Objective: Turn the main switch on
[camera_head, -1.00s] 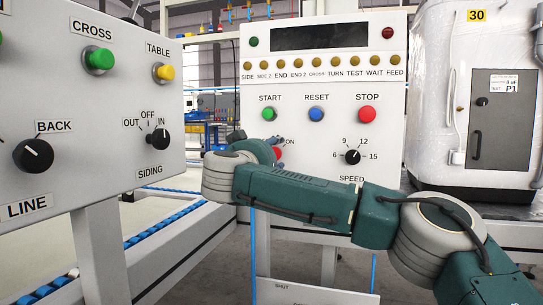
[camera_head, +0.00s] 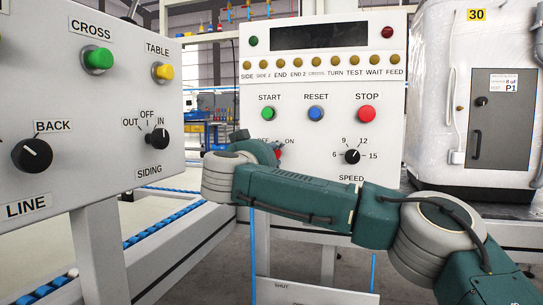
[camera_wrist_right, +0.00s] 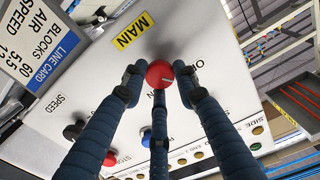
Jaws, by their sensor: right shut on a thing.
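The main switch is a round red knob (camera_wrist_right: 160,74) below the yellow MAIN label (camera_wrist_right: 133,31) in the right wrist view. It has a light pointer line; I cannot tell for sure which mark it points to. In the head view the red knob (camera_head: 278,153) shows only partly, behind my right arm, near the OFF and ON marks. My right gripper (camera_wrist_right: 158,82) has its dark fingers closed around the knob. In the head view the fingers are mostly hidden behind my wrist. My left gripper is not in view.
The white control panel (camera_head: 300,90) carries START, RESET and STOP buttons and a black SPEED knob (camera_head: 352,157) right of the switch. A second panel (camera_head: 60,100) with buttons and knobs stands close at the left. A white machine (camera_head: 430,90) stands at the right.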

